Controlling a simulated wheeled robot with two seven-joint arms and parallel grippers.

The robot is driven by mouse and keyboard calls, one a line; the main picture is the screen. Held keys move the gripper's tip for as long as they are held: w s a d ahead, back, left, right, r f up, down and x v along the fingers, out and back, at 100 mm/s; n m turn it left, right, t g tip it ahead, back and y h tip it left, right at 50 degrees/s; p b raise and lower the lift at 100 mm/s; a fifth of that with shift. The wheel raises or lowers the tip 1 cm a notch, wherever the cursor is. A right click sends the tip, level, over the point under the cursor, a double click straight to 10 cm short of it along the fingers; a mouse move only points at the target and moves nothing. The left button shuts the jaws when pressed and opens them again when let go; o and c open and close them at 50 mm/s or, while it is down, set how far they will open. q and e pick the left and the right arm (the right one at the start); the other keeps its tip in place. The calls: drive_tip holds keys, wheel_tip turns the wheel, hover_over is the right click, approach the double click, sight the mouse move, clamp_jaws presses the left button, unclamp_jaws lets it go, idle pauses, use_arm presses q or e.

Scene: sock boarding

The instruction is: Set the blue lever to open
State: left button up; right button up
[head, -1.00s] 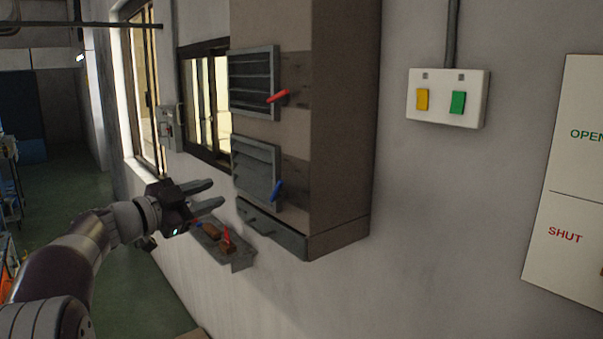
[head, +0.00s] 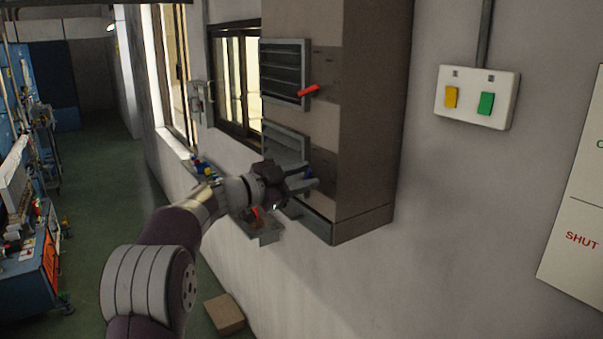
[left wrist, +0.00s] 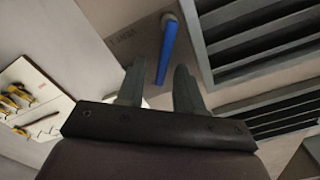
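The blue lever (left wrist: 167,48) is on the brown cabinet beside a slatted vent. In the left wrist view it runs from a round pivot at the top down to a tip between my finger ends. In the head view my left gripper mostly hides it, and only a bit of blue (head: 309,172) shows. My left gripper (head: 314,177) is at the lower vent (head: 285,143), fingers apart, with one finger on each side of the lever tip in the left wrist view (left wrist: 158,80). I cannot tell if they touch it. My right gripper is out of view.
A red lever (head: 308,90) sits by the upper vent (head: 284,72). A small shelf (head: 268,238) with loose items is below my left gripper. A switch box (head: 477,96) and an OPEN/SHUT sign (head: 580,215) are on the wall to the right. A cardboard box (head: 224,314) stands on the floor.

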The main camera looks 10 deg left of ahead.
use_arm(q)
drive_tip(key=shift+c, duration=0.3)
drive_tip(key=shift+w+a+f, duration=0.1)
drive_tip(key=shift+w, duration=0.05)
clamp_jaws()
drive_tip(key=shift+s+d+f+m+b, duration=0.2)
drive_tip(key=shift+f+m+b, duration=0.1)
drive_tip(key=shift+m+b, duration=0.55)
drive_tip(key=shift+s+d+f+m+b, duration=0.15)
drive_tip(key=shift+f+m+b, duration=0.15)
drive_tip(key=shift+m+b, duration=0.5)
drive_tip(key=shift+s+d+f+m+b, duration=0.15)
drive_tip(key=shift+f+m+b, duration=0.1)
drive_tip(key=shift+m+b, duration=0.7)
drive_tip(key=shift+s+d+f+m+b, duration=0.15)
drive_tip(key=shift+f+m+b, duration=0.1)
drive_tip(key=shift+m+b, duration=0.7)
drive_tip(key=shift+o, duration=0.3)
unclamp_jaws()
